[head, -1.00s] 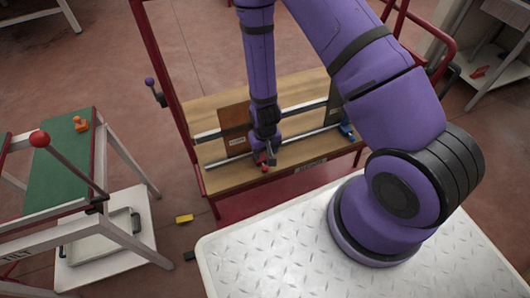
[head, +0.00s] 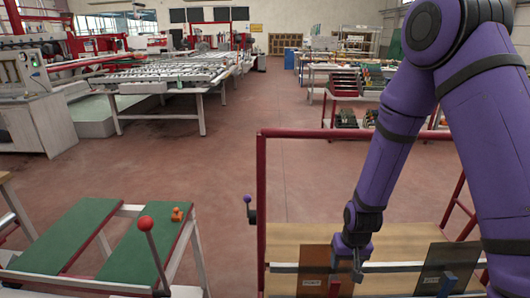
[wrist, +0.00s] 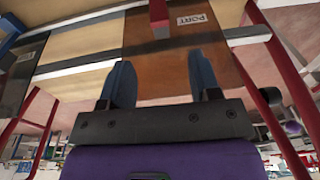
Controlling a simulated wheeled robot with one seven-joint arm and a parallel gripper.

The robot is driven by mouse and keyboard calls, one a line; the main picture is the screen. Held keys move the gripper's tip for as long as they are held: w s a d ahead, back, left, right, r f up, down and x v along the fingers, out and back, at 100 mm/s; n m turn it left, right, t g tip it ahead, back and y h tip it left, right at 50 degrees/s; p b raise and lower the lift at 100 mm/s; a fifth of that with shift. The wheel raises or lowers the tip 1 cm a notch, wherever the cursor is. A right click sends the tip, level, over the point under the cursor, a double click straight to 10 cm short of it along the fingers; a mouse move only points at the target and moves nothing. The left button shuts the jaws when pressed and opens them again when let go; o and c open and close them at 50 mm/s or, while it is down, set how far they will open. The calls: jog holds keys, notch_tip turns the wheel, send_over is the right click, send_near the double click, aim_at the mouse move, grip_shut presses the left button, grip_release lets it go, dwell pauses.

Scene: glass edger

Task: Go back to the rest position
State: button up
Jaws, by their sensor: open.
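My gripper (head: 350,264) hangs at the end of my purple arm, in front of the rack's metal rail (head: 400,267). In the wrist view my gripper (wrist: 162,75) has its two dark blue fingers apart with nothing between them. A brown panel (head: 315,258) labelled PORT stands behind the rail, just left of my gripper; it fills much of the wrist view (wrist: 165,65). A red clip (head: 334,286) sits low by this panel; a red part also shows beyond the fingertips in the wrist view (wrist: 160,20). Whether a finger touches anything is unclear.
A dark panel (head: 445,260) with a blue clip (head: 447,284) stands right on the same rack. The rack's red frame post (head: 261,210) rises left. Open floor lies behind.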

jog(key=s+d+r+t, duration=0.1)
jog(key=s+d+r, duration=0.1)
jog(key=r, duration=1)
jog(key=s+d+r+t, duration=0.1)
jog(key=s+r, duration=0.1)
jog(key=r, duration=1)
jog(key=s+d+r+t, duration=0.1)
jog(key=s+d+r, duration=0.1)
jog(key=s+r, duration=0.5)
jog(key=s+d+r+t, duration=0.1)
jog(key=s+d+r, duration=0.1)
jog(key=s+r, duration=0.6)
jog(key=shift+s+d+r+h, duration=0.3)
jog(key=shift+s, duration=1.15)
